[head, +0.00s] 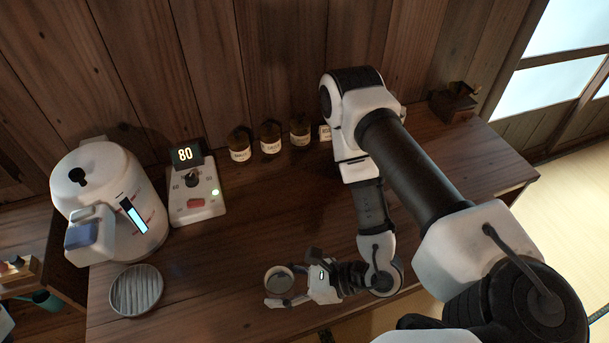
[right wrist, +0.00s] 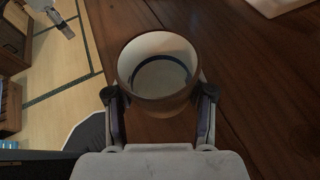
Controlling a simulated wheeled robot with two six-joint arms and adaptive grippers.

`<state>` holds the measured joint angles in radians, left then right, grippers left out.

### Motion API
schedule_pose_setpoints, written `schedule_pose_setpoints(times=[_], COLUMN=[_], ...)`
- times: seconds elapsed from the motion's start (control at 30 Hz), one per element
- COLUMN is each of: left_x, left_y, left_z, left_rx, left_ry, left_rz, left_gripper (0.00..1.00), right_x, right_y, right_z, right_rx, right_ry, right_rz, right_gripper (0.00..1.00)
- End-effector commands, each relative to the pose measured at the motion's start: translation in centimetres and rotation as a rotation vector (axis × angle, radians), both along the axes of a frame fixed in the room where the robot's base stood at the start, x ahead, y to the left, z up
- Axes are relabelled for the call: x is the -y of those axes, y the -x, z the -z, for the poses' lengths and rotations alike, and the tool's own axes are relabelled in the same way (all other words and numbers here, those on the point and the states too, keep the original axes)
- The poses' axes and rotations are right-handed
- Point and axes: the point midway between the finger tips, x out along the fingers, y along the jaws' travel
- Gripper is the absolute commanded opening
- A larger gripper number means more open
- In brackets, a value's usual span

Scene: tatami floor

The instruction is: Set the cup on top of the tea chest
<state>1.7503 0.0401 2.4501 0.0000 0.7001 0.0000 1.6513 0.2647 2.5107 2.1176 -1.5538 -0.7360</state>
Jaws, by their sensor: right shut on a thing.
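A small round cup (head: 279,280), pale inside with a dark ring near its bottom, is held by my right gripper (head: 285,288) over the front part of the wooden counter. In the right wrist view the cup (right wrist: 158,100) sits between the two fingers of my right gripper (right wrist: 159,96), mouth facing the camera, and looks empty. The fingers are shut on its sides. I cannot tell for certain how high it is above the counter. I cannot pick out a tea chest with certainty. My left gripper is not in the head view.
On the counter (head: 240,240) stand a white kettle (head: 145,185), a control box reading 80 (head: 197,200), a grooved round plate (head: 136,290) and several brown jars (head: 270,138). A small dark wooden box (head: 455,103) stands at the back right. Tatami (right wrist: 62,65) lies beyond the counter edge.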

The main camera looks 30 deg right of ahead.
Motion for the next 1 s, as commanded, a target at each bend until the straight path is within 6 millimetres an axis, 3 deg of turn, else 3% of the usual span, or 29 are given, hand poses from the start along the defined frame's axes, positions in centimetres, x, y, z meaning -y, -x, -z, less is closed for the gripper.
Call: schedule_pose_setpoints(times=[0.2,0.37,0.67,0.7,0.77,0.9,1.0], left_x=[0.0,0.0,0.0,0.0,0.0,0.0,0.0], left_y=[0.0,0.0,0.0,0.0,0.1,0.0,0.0], left_z=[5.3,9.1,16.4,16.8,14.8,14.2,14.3], left_rx=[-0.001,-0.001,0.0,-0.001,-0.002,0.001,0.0], left_ry=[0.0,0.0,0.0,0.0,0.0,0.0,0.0], left_rz=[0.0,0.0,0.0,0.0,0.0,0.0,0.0], left_gripper=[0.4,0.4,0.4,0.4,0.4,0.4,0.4], right_x=[1.5,3.0,3.8,4.0,4.7,5.6,5.8], right_y=[-4.0,-7.9,-9.9,-10.3,-11.9,-14.3,-14.9], right_z=[1.7,1.9,2.1,1.9,0.9,1.3,2.0], right_rx=[0.014,0.016,0.01,0.01,0.005,0.003,-0.001], right_ry=[-0.001,0.0,-0.002,-0.001,0.004,0.002,0.002], right_rz=[0.007,0.006,0.003,0.004,0.004,0.004,0.002], right_gripper=[0.15,0.15,0.15,0.15,0.15,0.15,0.15])
